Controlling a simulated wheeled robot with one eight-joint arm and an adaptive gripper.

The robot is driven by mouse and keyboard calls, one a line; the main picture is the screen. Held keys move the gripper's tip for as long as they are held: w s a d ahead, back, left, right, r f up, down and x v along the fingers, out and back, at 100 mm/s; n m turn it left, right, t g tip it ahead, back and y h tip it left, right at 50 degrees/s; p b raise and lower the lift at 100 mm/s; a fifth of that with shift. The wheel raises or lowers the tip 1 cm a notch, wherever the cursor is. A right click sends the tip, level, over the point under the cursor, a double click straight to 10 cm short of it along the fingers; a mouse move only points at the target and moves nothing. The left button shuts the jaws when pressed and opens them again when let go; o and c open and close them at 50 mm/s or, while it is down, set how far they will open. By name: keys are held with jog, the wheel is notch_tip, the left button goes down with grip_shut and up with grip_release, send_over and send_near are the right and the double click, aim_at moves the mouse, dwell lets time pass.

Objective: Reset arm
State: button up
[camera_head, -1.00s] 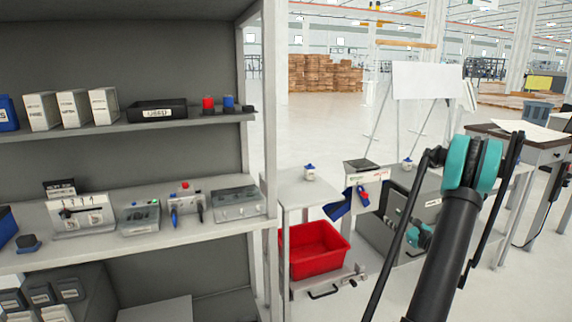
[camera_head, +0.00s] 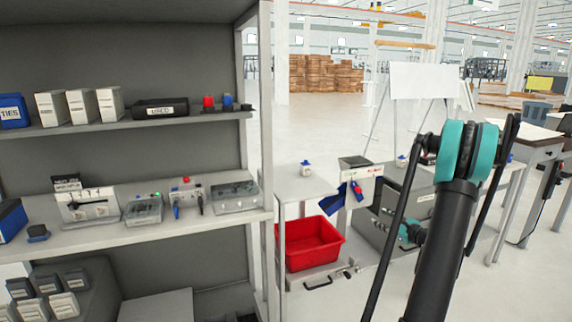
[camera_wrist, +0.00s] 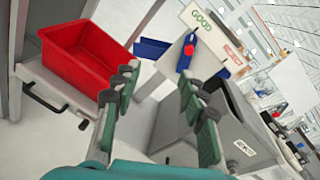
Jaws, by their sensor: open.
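My arm shows in the head view as a black link (camera_head: 445,250) with a teal joint (camera_head: 466,150) on the right side. In the wrist view, my gripper (camera_wrist: 157,80) has its two dark green fingers spread apart, with nothing between them. Beyond the fingers are a red bin (camera_wrist: 88,60) to the left and a grey box (camera_wrist: 235,130) to the right. The bin also shows in the head view (camera_head: 308,245). In the head view, the gripper's fingers cannot be made out clearly behind the arm.
A grey shelf unit (camera_head: 150,226) with boxes and small devices fills the left. A sign reading GOOD (camera_wrist: 213,30) and blue holders (camera_wrist: 150,50) stand beyond the gripper. A whiteboard (camera_head: 428,80) stands behind. Open floor (camera_head: 325,125) lies at the back middle.

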jog(key=s+a+n+g+h, duration=0.1)
jog(key=s+a+n+g, duration=0.2)
jog(key=s+a+n, duration=0.45)
jog(key=s+a+n+g, duration=0.4)
jog(key=s+a+n, duration=0.1)
jog(key=a, duration=0.5)
jog(key=s+f+n+g+h, duration=0.1)
jog(key=s+f+n+h, duration=0.1)
jog(key=s+n, duration=0.4)
jog(key=s+a+f+n+g+h, duration=0.1)
jog(key=s+n+h, duration=0.3)
jog(key=s, duration=1.2)
jog(key=f+n+g, duration=0.1)
jog(key=n, duration=0.2)
jog(key=shift+s+a+f+g, duration=0.15)
jog(key=shift+s+f+g, duration=0.15)
jog(key=shift+f, duration=0.1)
